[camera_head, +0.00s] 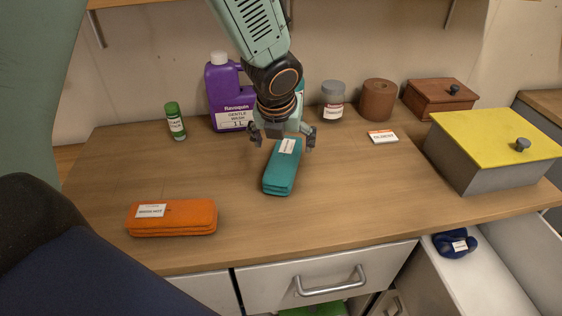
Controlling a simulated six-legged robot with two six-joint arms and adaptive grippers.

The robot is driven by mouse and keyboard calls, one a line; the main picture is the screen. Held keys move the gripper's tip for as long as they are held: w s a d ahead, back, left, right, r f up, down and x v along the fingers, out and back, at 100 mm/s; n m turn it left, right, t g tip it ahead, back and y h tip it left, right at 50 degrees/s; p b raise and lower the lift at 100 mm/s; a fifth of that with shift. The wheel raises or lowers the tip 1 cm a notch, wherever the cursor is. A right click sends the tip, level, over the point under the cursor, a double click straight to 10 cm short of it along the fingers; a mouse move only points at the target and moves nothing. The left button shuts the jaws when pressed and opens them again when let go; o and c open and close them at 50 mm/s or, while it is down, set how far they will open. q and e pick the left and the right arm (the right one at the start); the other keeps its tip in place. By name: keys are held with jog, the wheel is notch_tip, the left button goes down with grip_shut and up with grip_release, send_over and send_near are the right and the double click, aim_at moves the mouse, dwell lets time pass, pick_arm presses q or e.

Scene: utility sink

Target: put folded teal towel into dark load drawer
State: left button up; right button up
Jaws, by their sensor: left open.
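The folded teal towel (281,172) lies on the wooden counter near its middle, with a white label at its far end. My left gripper (282,141) is open above the far end of the towel, one finger on each side of it. I cannot tell whether the fingers touch it. An open drawer (478,283) at the lower right holds a dark blue folded item (455,243) with a white label. My right gripper is not in view.
An orange folded towel (190,219) lies at front left. Behind stand a green bottle (175,121), purple jug (222,88), grey-lidded jar (332,100) and brown cylinder (377,100). A yellow-lidded box (490,150) stands right. A closed drawer (270,285) is below the counter.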

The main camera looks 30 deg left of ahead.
aim_at(284, 156)
pick_arm(q)
jog(key=shift+d+m, duration=0.2)
jog(key=shift+m, duration=0.1)
jog(key=shift+w+a+f+b, duration=0.3)
jog(key=shift+f+b, duration=0.1)
jog(key=shift+f, duration=0.3)
jog(key=shift+w+a+f+b, duration=0.15)
jog(key=shift+a+f+b, duration=0.2)
jog(key=shift+f, duration=0.3)
jog(key=shift+w+d+f, duration=0.2)
jog(key=shift+d+f, duration=0.05)
jog(key=shift+d, duration=0.1)
jog(key=shift+f+b, duration=0.25)
jog(key=shift+b, duration=0.25)
jog(key=b+x, duration=0.1)
jog(key=x, duration=0.1)
jog(key=b+x, duration=0.1)
jog(key=x, duration=0.1)
jog(key=shift+s+a+f+b, duration=0.1)
jog(key=shift+a+b, duration=0.25)
jog(key=shift+a, duration=0.05)
jog(key=shift+d+f, duration=0.1)
jog(key=shift+d, duration=0.15)
jog(key=shift+r, duration=0.25)
jog(key=shift+c, duration=1.3)
jog(key=shift+f, duration=0.15)
jog(key=c, duration=1.1)
jog(key=shift+c, duration=0.5)
